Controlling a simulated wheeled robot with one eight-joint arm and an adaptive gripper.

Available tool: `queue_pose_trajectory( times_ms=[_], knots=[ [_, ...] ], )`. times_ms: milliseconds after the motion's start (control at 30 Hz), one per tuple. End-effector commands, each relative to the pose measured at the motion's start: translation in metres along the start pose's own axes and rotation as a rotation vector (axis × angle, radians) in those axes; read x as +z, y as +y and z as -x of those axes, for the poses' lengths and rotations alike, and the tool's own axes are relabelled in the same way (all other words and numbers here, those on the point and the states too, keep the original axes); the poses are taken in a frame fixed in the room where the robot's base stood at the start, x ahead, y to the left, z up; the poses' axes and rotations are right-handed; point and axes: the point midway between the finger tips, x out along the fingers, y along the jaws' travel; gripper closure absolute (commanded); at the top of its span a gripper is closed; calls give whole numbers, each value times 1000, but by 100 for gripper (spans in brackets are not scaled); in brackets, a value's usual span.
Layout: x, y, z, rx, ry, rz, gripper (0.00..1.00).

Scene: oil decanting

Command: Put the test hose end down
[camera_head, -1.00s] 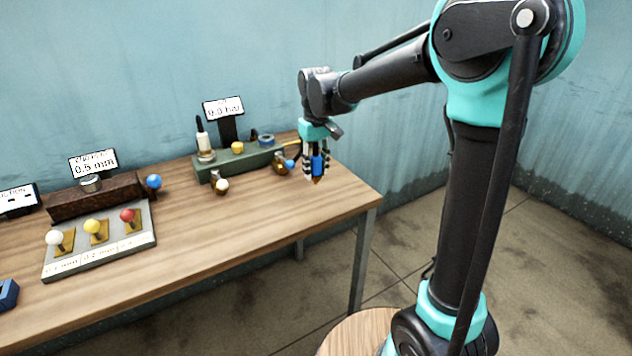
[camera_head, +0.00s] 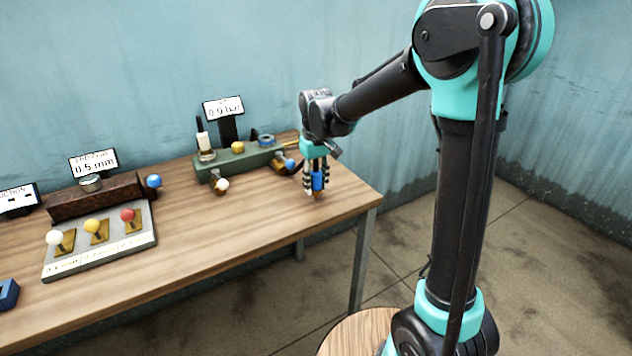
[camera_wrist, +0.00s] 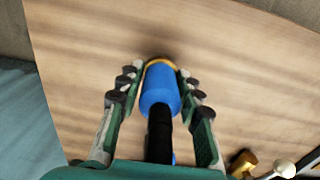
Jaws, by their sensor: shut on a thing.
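My gripper (camera_head: 318,181) is shut on the test hose end, a blue cylinder (camera_wrist: 160,88) with a brass-coloured tip (camera_wrist: 161,62) and a black hose (camera_wrist: 159,132) behind it. In the head view the blue hose end (camera_head: 318,181) points down over the right part of the wooden table (camera_head: 225,230), with its tip at or close to the tabletop. I cannot tell whether it touches. In the wrist view the fingers lie on both sides of the blue body.
A green block (camera_head: 238,164) with fittings and a gauge display (camera_head: 223,108) stands just left of my gripper. A white-ended valve (camera_head: 220,184) sits in front of it. A lever panel (camera_head: 100,243) stands farther left. The tabletop's front right is clear.

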Motion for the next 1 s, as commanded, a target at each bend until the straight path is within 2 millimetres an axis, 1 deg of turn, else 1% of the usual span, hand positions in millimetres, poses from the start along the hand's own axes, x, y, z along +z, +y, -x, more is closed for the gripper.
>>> queue_pose_trajectory(
  times_ms=[267,300,433,767,867,967,1000],
  knots=[
    [0,0,-5,0,0,0,100],
    [0,0,-5,0,0,0,61],
    [0,0,-5,0,0,0,45],
    [0,0,-4,0,0,0,44],
    [0,0,4,0,0,0,44],
    [0,0,18,0,0,0,44],
    [0,0,26,0,0,0,44]
  ],
)
